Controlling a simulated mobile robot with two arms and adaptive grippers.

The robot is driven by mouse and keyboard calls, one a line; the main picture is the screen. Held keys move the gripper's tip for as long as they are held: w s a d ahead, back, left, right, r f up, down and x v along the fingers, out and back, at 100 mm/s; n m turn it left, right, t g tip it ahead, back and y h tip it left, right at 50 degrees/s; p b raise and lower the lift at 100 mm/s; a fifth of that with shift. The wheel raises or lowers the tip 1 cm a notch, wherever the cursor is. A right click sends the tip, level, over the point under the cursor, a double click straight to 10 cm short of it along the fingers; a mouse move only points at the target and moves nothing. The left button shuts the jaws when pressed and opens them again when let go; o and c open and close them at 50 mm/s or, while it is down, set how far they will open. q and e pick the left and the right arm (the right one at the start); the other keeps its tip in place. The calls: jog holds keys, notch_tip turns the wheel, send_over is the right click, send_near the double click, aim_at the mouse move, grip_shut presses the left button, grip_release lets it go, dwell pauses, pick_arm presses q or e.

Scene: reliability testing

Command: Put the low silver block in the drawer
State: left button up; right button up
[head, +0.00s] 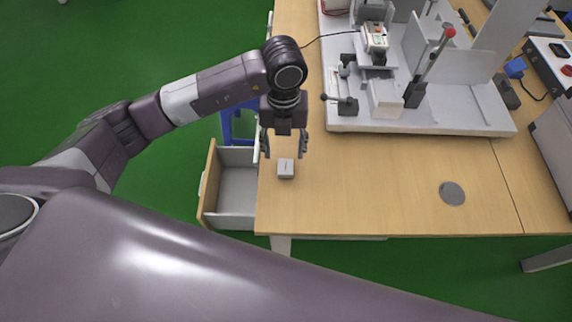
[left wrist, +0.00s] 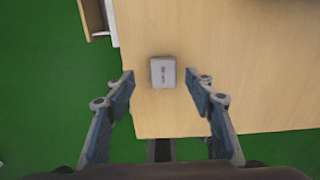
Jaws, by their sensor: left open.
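The low silver block (head: 286,168) lies on the wooden table near its left edge. In the left wrist view the block (left wrist: 162,72) sits ahead of the fingertips, roughly centred between them, with small dark marks on its top. My left gripper (head: 285,150) is open above the table near the block, with a finger to either side; its fingers also show in the left wrist view (left wrist: 161,86). The drawer (head: 237,185) is pulled out at the table's left side, and its visible inside is empty. My right gripper is not in view.
The wooden table (head: 370,190) has free room to the right of the block. A grey round disc (head: 452,193) lies there. A white test fixture (head: 430,120) with a red-knobbed lever stands at the back. The floor (head: 120,50) is green.

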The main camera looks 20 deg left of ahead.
aim_at(286, 164)
pick_arm(q)
jog(key=f, duration=0.3)
jog(key=f+p, duration=0.1)
jog(key=f, duration=0.1)
jog(key=shift+s+d+f, duration=0.1)
jog(key=shift+s+d, duration=0.1)
jog(key=shift+d, duration=0.05)
jog(key=shift+c, duration=0.5)
grip_shut()
